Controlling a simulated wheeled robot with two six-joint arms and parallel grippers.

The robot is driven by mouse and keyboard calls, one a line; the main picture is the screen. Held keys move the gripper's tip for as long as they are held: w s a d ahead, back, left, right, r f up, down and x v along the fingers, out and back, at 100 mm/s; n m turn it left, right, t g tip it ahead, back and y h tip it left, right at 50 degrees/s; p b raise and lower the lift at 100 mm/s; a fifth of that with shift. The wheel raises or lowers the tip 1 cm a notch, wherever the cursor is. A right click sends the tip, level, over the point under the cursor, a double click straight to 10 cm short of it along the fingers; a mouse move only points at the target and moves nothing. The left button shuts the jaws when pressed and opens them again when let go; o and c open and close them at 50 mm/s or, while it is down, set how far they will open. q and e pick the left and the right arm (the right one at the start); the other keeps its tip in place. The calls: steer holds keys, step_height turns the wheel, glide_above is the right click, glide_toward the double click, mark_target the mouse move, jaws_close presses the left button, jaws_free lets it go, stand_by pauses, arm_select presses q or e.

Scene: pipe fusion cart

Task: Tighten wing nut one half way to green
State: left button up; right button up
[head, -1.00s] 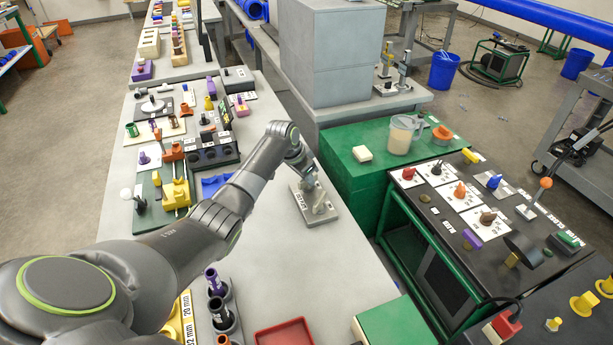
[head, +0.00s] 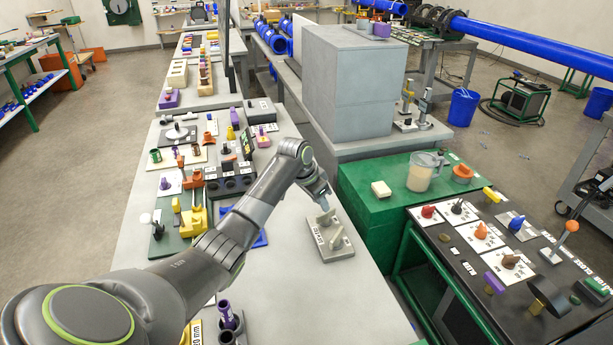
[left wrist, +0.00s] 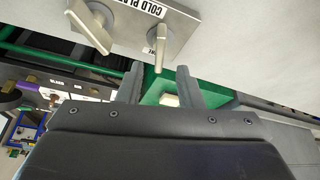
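No part marked as wing nut one can be made out. My left gripper (head: 322,198) is just above and behind this fixture in the head view. In the left wrist view my left gripper (left wrist: 159,82) has its fingers apart with nothing between them, and the fixture lies beyond the tips. My right gripper is not in view.
A green cabinet (head: 365,215) with a clear jug (head: 424,172) stands right of the table. The black-topped cart (head: 455,252) carries several coloured knobs on white plates. A tall grey box (head: 350,90) stands behind. The table front right of my arm is clear.

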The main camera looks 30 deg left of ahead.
arm_select(q)
steer(key=b+v, duration=0.1)
steer(key=v, duration=1.1)
